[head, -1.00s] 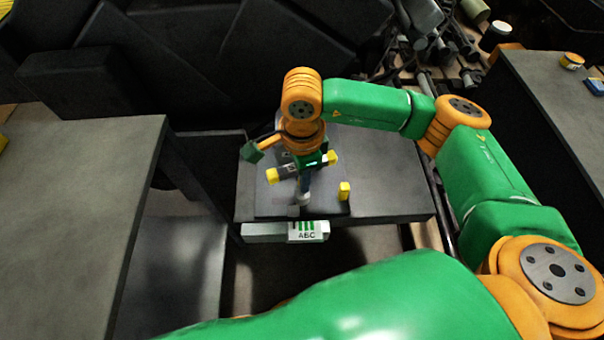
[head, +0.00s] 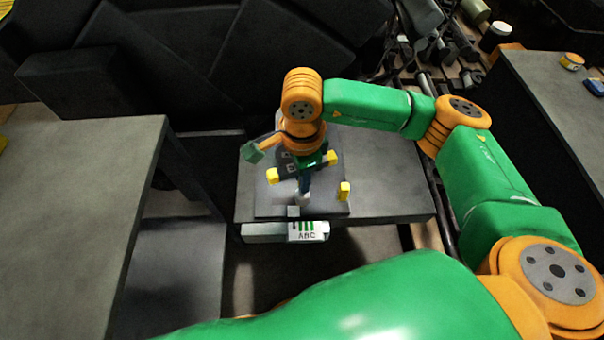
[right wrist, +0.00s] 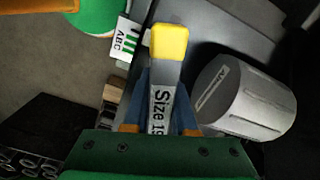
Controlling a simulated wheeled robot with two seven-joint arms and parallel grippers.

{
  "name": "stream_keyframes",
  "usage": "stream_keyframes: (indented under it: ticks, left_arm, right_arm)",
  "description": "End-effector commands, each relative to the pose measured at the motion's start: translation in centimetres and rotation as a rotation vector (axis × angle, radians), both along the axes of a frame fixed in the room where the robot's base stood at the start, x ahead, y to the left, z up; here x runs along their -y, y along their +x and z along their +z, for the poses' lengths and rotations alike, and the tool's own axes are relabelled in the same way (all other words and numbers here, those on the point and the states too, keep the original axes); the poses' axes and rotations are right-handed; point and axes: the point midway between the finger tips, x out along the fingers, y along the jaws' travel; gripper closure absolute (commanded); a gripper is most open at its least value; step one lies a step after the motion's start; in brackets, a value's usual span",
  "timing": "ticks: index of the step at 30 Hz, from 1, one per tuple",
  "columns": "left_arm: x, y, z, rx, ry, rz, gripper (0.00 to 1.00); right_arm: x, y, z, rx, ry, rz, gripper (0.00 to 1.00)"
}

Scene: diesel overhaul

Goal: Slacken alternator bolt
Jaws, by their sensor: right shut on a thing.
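My right gripper (head: 304,186) points down over a dark plate on the grey bench in the head view. In the right wrist view its blue fingers (right wrist: 162,122) are shut on a yellow-ended tool (right wrist: 158,100) marked "Size 19"; the last digit is partly hidden. Yellow ends also show around the gripper in the head view, at its left (head: 272,175) and right; which belong to the held tool is unclear. A grey cylinder (right wrist: 245,98) with a small, unreadable label lies right of the tool in the wrist view. I cannot make out the alternator bolt. My left gripper is not in view.
The small grey bench (head: 395,195) has a white "ABC" label (head: 308,231) at its front. A dark table (head: 75,200) stands left, and another (head: 535,90) stands right with small items on it. Cluttered metal parts (head: 430,30) lie behind. The bench's right part is clear.

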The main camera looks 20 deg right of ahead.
Motion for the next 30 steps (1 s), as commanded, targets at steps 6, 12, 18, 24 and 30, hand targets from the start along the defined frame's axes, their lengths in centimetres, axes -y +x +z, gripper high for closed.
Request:
stream_keyframes:
  ticks: [6, 12, 18, 24, 30]
  left_arm:
    - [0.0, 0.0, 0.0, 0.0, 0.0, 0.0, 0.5]
    - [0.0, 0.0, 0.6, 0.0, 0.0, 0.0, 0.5]
    - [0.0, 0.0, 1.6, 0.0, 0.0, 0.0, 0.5]
    - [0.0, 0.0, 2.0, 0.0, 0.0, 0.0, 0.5]
    - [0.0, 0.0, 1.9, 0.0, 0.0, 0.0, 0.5]
  right_arm:
    - [0.0, 0.0, 0.0, 0.001, 0.0, 0.0, 1.0]
    - [0.0, 0.0, 1.0, 0.001, 0.0, 0.0, 1.0]
    - [0.0, 0.0, 2.7, 0.002, 0.001, 0.0, 1.0]
    - [0.0, 0.0, 3.6, 0.0, 0.0, 0.001, 1.0]
    - [0.0, 0.0, 3.6, 0.0, 0.0, 0.0, 1.0]
